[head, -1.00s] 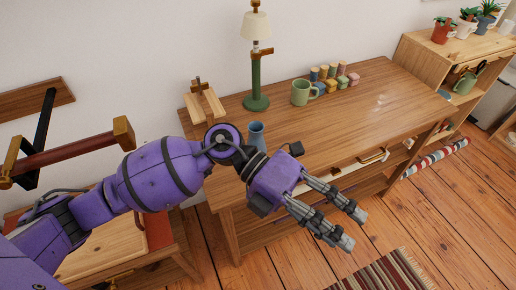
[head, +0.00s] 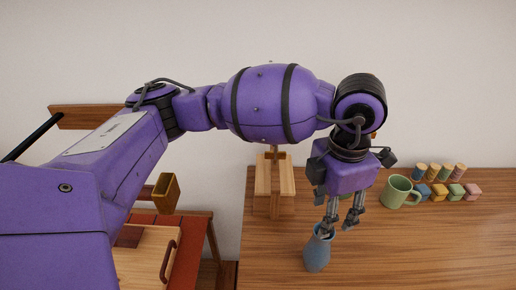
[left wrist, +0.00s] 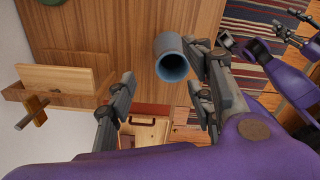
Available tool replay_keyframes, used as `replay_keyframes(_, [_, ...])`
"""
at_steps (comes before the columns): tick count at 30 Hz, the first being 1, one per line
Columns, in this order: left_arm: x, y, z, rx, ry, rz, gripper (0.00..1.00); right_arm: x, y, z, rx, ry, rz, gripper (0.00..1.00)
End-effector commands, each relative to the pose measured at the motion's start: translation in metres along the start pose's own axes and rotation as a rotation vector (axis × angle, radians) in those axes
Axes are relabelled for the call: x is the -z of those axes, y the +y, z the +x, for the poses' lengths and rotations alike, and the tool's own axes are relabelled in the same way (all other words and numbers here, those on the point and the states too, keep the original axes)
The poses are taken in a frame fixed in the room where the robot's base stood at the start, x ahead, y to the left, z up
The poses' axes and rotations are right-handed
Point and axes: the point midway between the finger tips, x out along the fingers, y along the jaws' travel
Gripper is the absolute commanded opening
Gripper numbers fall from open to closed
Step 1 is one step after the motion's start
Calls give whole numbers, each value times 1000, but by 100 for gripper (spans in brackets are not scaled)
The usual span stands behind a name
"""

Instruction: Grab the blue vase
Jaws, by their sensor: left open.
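The blue vase (head: 317,254) stands upright on the wooden table, near its left part. My left gripper (head: 340,228) points down at it, with its fingers open. In the head view one finger overlaps the vase's mouth and the other is to its right. In the left wrist view the vase (left wrist: 172,60) shows its round open mouth between the two fingers of the left gripper (left wrist: 160,62), closer to the right-hand finger. I cannot tell whether that finger touches the vase.
A green mug (head: 397,192) and several small coloured blocks and cylinders (head: 440,190) stand to the right on the table (head: 430,245). A wooden stand (head: 272,185) is behind the vase at the left. A striped rug (left wrist: 250,45) lies on the floor. The table's front right is clear.

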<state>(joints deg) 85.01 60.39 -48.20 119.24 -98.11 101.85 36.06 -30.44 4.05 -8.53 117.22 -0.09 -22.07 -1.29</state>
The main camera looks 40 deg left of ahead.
Motion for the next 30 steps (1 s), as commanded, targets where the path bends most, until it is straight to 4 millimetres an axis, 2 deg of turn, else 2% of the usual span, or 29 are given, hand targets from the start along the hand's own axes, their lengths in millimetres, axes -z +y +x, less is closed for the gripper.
replay_keyframes(4, [2, -2, 21, 5, 7, 0, 48, -12, 1, -2, -3, -22, 1, 40])
replay_keyframes(13, [4, -7, 63, 6, 8, -1, 48, -8, 2, -6, -4, -18, 2, 40])
replay_keyframes(17, [4, -6, 71, 6, 5, -1, 48, -4, 2, -5, -3, -10, 1, 40])
replay_keyframes(23, [4, -6, 72, 5, 5, -1, 48, 1, 1, -2, -1, 0, 0, 40])
replay_keyframes(30, [4, -6, 71, 4, 4, -1, 19, 2, 1, -1, -1, 2, -1, 40])
